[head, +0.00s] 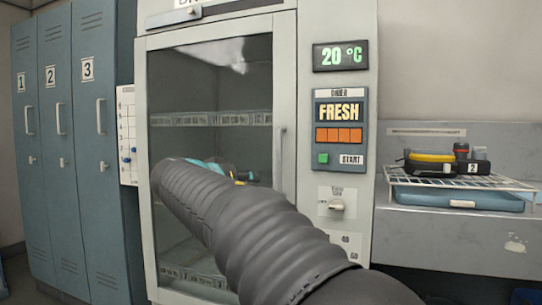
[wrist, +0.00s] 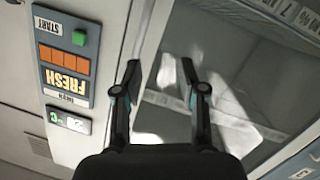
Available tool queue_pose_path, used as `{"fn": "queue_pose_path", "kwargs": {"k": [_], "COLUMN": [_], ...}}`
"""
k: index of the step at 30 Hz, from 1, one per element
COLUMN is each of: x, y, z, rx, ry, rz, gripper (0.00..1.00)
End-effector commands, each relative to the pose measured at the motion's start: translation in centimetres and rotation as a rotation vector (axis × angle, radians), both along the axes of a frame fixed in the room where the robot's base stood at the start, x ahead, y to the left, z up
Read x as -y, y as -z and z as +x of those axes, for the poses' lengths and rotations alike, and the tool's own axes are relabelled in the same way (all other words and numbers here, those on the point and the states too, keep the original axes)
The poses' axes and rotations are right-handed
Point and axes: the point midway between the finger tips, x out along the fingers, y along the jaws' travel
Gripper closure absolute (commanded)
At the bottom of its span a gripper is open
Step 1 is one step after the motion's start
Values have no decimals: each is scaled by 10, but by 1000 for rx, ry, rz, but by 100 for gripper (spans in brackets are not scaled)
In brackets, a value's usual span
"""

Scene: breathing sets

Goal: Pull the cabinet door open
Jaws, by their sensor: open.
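The cabinet door (head: 285,75) is a tall glass door in a pale frame, and it looks shut in the head view. Its upright handle (head: 279,158) is on the right side of the frame. My gripper (head: 245,174) is in front of the glass, left of the handle, and mostly hidden behind my arm. In the wrist view my gripper (wrist: 161,68) is open, with two dark fingers apart and nothing seen between them. The door's pale edge (wrist: 150,40) and the glass lie beyond the fingers. I cannot make out the handle in the wrist view.
A control panel (head: 340,130) reading FRESH is right of the door. Blue numbered lockers (head: 85,150) stand at the left. A metal counter (head: 440,228) at the right holds a wire rack (head: 500,183), a blue tray (head: 455,200) and a dark device (head: 430,164).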

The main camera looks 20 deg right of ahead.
Motion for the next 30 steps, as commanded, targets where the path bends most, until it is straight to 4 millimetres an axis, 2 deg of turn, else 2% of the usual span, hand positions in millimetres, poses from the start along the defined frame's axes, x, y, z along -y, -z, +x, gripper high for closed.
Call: {"fn": "queue_pose_path", "kwargs": {"k": [1,2,3,5,9,16,30], "x": [5,7,9,11,13,25,93], "y": [-29,-42,-53,-60,-61,-62,-62], "z": [-5,-7,-10,-12,-14,-5,45], "rx": [108,165,227,296,380,399,396], "ry": [28,42,56,73,91,95,95], "rz": [1,4,11,28,83,101,101], "gripper": [59,59,59,59,59,59,59]}}
